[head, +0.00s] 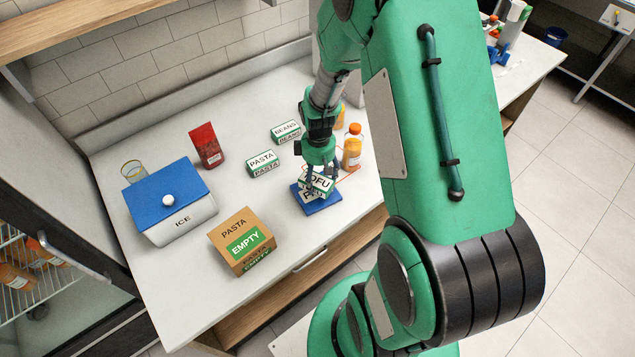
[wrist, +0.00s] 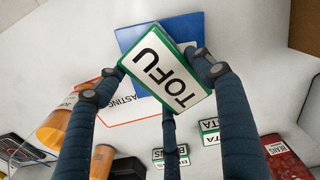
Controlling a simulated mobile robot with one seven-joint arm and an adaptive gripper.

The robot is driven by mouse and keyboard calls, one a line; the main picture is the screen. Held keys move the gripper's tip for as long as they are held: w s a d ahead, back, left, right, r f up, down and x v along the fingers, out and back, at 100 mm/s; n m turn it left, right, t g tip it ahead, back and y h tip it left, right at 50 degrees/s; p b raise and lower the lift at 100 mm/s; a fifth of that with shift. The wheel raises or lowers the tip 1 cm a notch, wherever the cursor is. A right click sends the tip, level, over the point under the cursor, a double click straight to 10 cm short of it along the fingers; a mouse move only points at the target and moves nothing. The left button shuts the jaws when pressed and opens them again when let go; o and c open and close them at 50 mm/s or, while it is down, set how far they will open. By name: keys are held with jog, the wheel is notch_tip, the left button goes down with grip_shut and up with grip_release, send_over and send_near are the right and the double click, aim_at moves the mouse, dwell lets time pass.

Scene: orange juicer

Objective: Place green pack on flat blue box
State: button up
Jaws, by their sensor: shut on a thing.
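The green and white TOFU pack (head: 319,182) is in my gripper (head: 318,170), right over the flat blue box (head: 328,203) near the counter's front edge. In the wrist view the TOFU pack (wrist: 163,70) lies tilted between the fingers of my gripper (wrist: 165,75), with the blue box (wrist: 135,37) showing behind it. Another white label shows just under the TOFU pack in the head view, partly hidden. I cannot tell whether the TOFU pack touches what is below it.
A PASTA pack (head: 262,163) and a BEANS pack (head: 286,131) stand behind to the left. An orange bottle (head: 353,147) is close on the right. A PASTA EMPTY carton (head: 242,240), ICE box (head: 182,219), red packet (head: 206,146) and glass (head: 133,172) are further left.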

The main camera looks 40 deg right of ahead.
aim_at(318, 182)
jog(key=shift+w, duration=0.1)
jog(key=shift+w+d, duration=0.1)
jog(key=shift+w, duration=0.15)
jog(key=shift+w+f+b, duration=0.1)
jog(key=shift+f+b, duration=0.4)
jog(key=shift+f, duration=1.3)
jog(key=shift+f, duration=0.1)
jog(key=o, duration=1.3)
notch_tip(318, 182, up, 12)
jog(key=shift+r+p, duration=0.1)
jog(key=shift+p, duration=0.95)
